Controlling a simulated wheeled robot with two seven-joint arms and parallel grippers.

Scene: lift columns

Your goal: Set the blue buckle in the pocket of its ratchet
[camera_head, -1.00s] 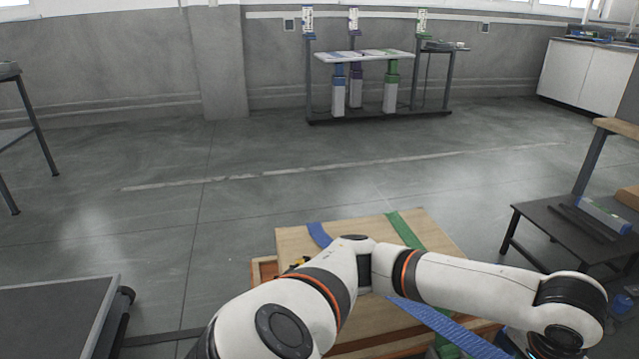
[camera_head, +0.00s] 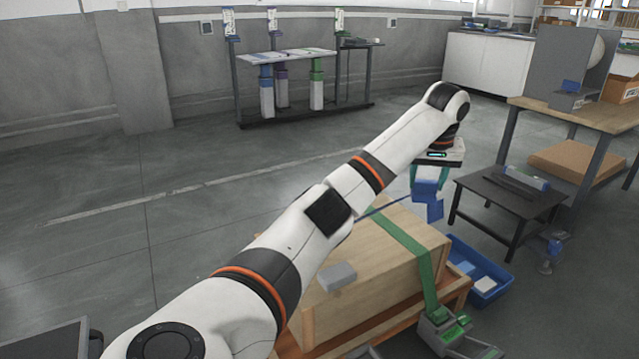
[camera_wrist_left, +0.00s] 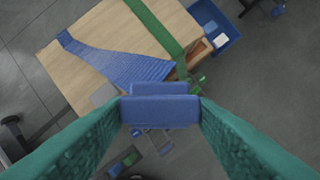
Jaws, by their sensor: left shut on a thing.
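My left gripper (camera_head: 426,190) reaches out past the wooden crate's far right corner. It is shut on the blue buckle (camera_head: 430,208), held in the air. In the left wrist view the buckle (camera_wrist_left: 160,112) sits between the two green fingers, with the blue strap (camera_wrist_left: 120,65) behind it across the crate. In the head view my arm hides most of that strap (camera_head: 385,207). A grey ratchet with green parts (camera_head: 445,330) stands at the crate's near right, under the green strap. I cannot make out the blue buckle's ratchet clearly. My right gripper is out of view.
The wooden crate (camera_head: 385,285) carries a green strap (camera_head: 405,240) and a grey block (camera_head: 337,277). A blue bin (camera_head: 500,272) stands right of it on the floor. A low black table (camera_head: 510,200) and a wooden-topped bench (camera_head: 575,120) are farther right. Floor left is clear.

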